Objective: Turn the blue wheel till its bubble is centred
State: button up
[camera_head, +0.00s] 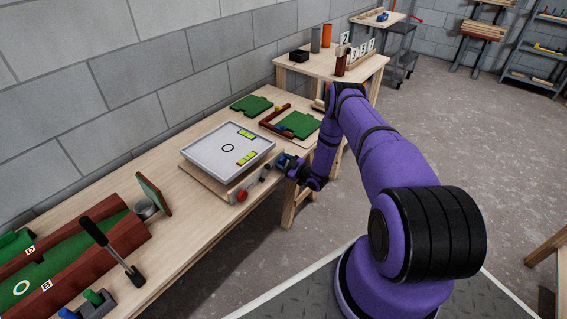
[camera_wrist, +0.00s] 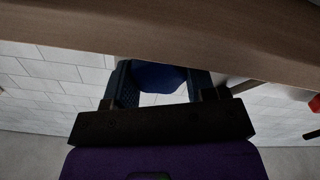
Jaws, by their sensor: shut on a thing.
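The white tilting tray (camera_head: 203,145) sits on a wooden base on the bench, with a black ring drawn in its middle. Two yellow-green bubble vials (camera_head: 246,157) lie on its right part; their bubbles are too small to place. The blue wheel (camera_head: 282,160) is at the base's right front corner, partly hidden by my gripper (camera_head: 288,164). In the wrist view the blue wheel (camera_wrist: 158,76) lies between both fingers of my gripper (camera_wrist: 160,84), which is shut on it. A red wheel (camera_head: 242,196) is on the base's front, left of the gripper.
The wooden bench edge (camera_wrist: 150,40) runs close above the fingers in the wrist view. A rod with a dark end (camera_head: 265,174) sticks out between the wheels.

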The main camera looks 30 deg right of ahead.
dwell(0.3)
jog(key=o, duration=0.9)
jog(key=shift+s, duration=0.15)
jog(key=v, duration=1)
jog(key=shift+s+d, duration=0.1)
jog(key=shift+s, duration=0.15)
